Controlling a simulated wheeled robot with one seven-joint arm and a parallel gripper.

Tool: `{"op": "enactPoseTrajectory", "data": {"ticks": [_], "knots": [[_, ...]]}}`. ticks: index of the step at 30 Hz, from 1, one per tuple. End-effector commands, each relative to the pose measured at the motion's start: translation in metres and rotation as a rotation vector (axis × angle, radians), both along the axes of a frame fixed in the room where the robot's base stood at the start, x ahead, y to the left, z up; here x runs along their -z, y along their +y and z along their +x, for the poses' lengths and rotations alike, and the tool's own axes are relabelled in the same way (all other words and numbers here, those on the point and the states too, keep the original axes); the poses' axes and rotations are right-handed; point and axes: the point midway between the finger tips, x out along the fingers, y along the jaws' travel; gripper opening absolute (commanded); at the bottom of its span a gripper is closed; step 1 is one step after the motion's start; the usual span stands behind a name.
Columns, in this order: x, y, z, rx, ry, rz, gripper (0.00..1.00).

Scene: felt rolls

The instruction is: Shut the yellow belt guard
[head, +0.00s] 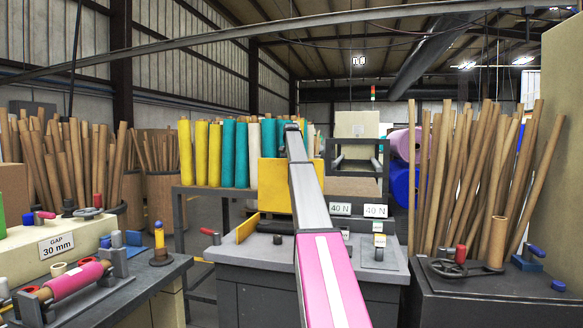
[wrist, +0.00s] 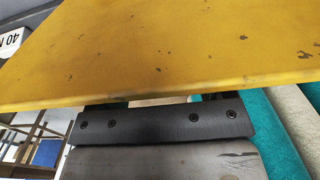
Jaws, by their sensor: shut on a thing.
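The yellow belt guard (head: 274,188) is a flat yellow panel standing upright above the grey bench in the head view, partly hidden by my arm. In the wrist view the chipped yellow panel (wrist: 170,50) fills the upper part. My gripper (wrist: 165,104) shows there as a dark bar with screws, right at the panel's lower edge, and it is shut on the guard. The exact contact of the fingertips is hidden.
A low yellow strip (head: 248,228) stands at the left of the grey bench top (head: 225,253). "40 N" signs (head: 376,211) stand at its right. Teal and yellow rolls (head: 228,153) stand behind. A side bench with a pink roll (head: 75,280) is left; cardboard tubes (head: 480,170) are right.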

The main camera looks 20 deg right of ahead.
Motion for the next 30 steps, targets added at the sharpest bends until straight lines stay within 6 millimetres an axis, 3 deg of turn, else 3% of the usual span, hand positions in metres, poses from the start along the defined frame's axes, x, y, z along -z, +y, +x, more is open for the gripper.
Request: {"op": "enactPoseTrajectory", "data": {"ticks": [8, 17, 30], "knots": [[-0.001, 0.021, -0.034, -0.002, -0.115, -0.075, 0.32], [0.008, 0.058, -0.090, -0.002, -0.338, -0.226, 0.32], [0.053, 0.107, -0.163, -0.003, -0.682, -0.459, 0.32]]}}
